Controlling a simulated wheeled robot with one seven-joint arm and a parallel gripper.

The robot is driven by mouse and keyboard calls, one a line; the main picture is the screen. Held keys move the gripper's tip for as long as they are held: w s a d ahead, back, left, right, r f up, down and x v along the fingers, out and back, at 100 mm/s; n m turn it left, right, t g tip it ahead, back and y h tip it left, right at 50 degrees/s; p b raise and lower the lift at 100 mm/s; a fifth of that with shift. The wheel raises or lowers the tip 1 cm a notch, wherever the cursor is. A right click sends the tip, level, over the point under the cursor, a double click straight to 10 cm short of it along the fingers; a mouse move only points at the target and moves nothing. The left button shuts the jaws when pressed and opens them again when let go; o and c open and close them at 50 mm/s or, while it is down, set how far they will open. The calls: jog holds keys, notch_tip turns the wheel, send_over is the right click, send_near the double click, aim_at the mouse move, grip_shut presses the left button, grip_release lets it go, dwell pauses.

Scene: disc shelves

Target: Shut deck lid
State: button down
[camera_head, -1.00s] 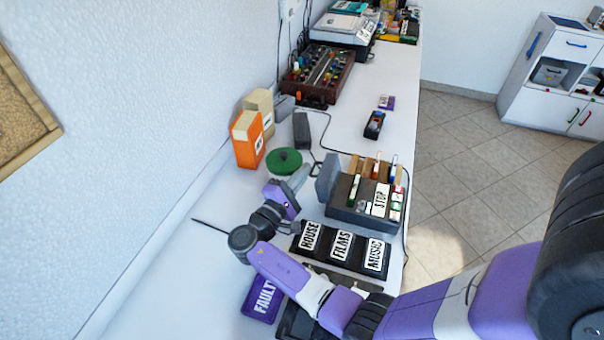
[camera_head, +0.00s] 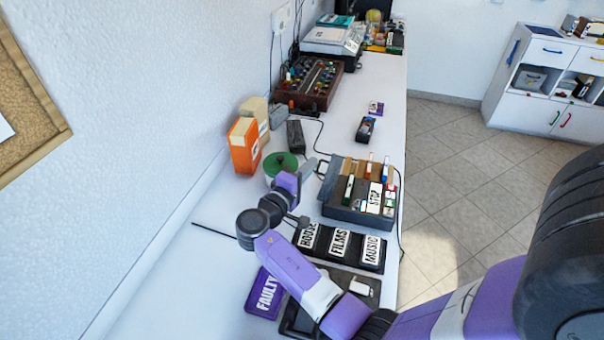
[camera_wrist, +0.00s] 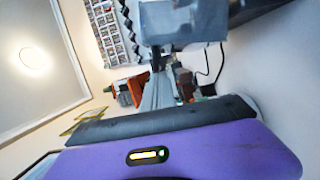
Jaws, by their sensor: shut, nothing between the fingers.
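The deck (camera_head: 345,213) is a dark box at the right edge of the long white worktop, with a white "STOP" label and several small coloured pieces on top. Its grey lid (camera_head: 331,172) stands raised at the deck's left side; its exact tilt is hard to tell. In the wrist view a blue-grey panel (camera_wrist: 182,24), probably the lid, is close beyond the grey fingers (camera_wrist: 160,92).
Black trays labelled HOUSE, FILMS and MUSIC (camera_head: 340,243) lie in front of the deck. A purple FAULTY tray (camera_head: 264,294) is nearer. Cables cross the worktop.

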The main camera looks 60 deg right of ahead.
aim_at(331, 171)
jog(key=s+m, duration=0.1)
jog(key=s+r+m, duration=0.1)
jog(key=s+m, duration=0.1)
jog(key=shift+d+r+m+y, duration=0.15)
jog(key=shift+r+m+y, duration=0.15)
jog(key=shift+r+y, duration=0.1)
jog(key=s+m, duration=0.1)
jog(key=s+m+b, duration=0.1)
jog(key=s+m+t, duration=0.1)
jog(key=shift+d+r+y+b, duration=0.2)
jog(key=shift+d+y+b, duration=0.05)
jog(key=shift+y+b, duration=0.15)
jog(key=s+m, duration=0.1)
jog(key=s+m+b, duration=0.1)
jog(key=s+m+t+b, duration=0.1)
jog(key=shift+d+f+y, duration=0.2)
jog(key=shift+f+y, duration=0.1)
jog(key=shift+y, duration=0.1)
jog(key=shift+s+d+f+m+t+b, duration=0.1)
jog(key=shift+s+f+m+t+b, duration=0.15)
jog(key=shift+s+m+b, duration=0.35)
jog(key=shift+s+d+f+m+t+b, duration=0.15)
jog(key=shift+s+m+t+b, duration=0.1)
jog(key=shift+s+m+b, duration=0.35)
jog(key=shift+s+f+b, duration=0.3)
jog(key=shift+s+b, duration=0.2)
